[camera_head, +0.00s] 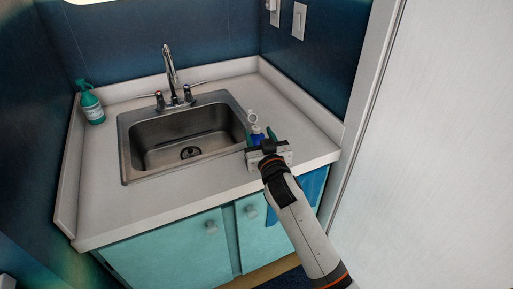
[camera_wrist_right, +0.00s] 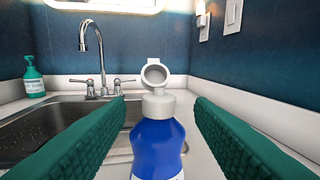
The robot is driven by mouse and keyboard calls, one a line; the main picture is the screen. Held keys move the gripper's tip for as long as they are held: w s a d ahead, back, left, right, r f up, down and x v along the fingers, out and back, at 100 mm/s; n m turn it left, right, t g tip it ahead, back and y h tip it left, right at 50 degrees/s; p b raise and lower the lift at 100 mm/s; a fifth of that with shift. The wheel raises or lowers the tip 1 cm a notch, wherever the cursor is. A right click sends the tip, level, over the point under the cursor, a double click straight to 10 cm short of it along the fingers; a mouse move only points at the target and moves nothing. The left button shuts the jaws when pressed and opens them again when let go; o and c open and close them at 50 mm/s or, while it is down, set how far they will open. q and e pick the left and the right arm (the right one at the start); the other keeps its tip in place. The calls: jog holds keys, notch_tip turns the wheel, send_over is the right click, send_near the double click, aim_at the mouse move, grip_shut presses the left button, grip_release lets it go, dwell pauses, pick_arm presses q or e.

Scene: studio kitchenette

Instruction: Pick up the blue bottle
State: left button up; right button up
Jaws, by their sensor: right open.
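The blue bottle (camera_wrist_right: 158,143) has a white neck and an open white flip cap. It stands upright on the counter just right of the sink; in the head view (camera_head: 257,138) it is partly hidden by my gripper. My right gripper (camera_head: 257,138) is open, with a green finger on each side of the bottle. In the right wrist view the fingers (camera_wrist_right: 158,115) flank the bottle with a gap visible on both sides. The bottle's base is out of that view. My left gripper is not in view.
A steel sink (camera_head: 124,150) with a faucet (camera_head: 171,70) lies left of the bottle. A green pump bottle (camera_head: 92,107) stands at the counter's left end. The white counter (camera_head: 300,115) is clear to the right, ending near a wall and a white panel (camera_head: 440,150).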

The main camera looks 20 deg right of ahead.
aim_at(258, 133)
jog(key=w, duration=0.3)
jog(key=shift+w+f, duration=0.1)
jog(key=shift+w, duration=0.1)
jog(key=shift+s, duration=0.1)
jog(key=shift+c, duration=0.4)
jog(key=c, duration=0.9)
jog(key=shift+c, duration=0.3)
